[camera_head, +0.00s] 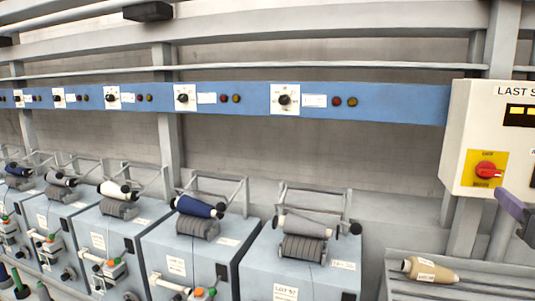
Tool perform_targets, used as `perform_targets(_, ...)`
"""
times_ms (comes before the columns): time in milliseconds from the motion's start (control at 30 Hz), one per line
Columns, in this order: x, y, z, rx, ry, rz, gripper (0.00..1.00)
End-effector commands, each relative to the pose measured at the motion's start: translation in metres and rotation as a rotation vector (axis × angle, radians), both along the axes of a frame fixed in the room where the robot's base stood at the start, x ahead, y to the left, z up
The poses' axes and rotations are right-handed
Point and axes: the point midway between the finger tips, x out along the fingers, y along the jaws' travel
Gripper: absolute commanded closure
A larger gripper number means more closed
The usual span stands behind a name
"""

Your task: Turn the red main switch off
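The red main switch (488,170) is a round red knob on a yellow plate (472,181). It sits on the front of a cream control box (462,130) at the right, lettered "LAST S" before the picture edge cuts it off. The knob's handle looks roughly horizontal; its position marks are too small to read. A dark purple and black part, seemingly of my gripper (518,218), enters from the right edge below and right of the switch, apart from it in the picture. Most of it is cut off, so its opening is hidden.
Several blue-grey winding machines (265,265) with yarn spools stand in a row below a blue rail (385,102) carrying small knobs and lamps. A tan cone (430,270) lies on a grey tray (500,285) below the box. Grey posts stand behind the box.

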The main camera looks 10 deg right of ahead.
Motion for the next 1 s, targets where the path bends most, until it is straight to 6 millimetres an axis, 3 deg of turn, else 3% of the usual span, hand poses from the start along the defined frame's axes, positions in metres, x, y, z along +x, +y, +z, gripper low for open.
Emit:
perform_targets(367,0.01,-0.002,0.003,-0.009,0.001,0.006,0.44)
perform_targets(1000,0.083,-0.045,0.001,-0.006,0.002,0.008,0.44)
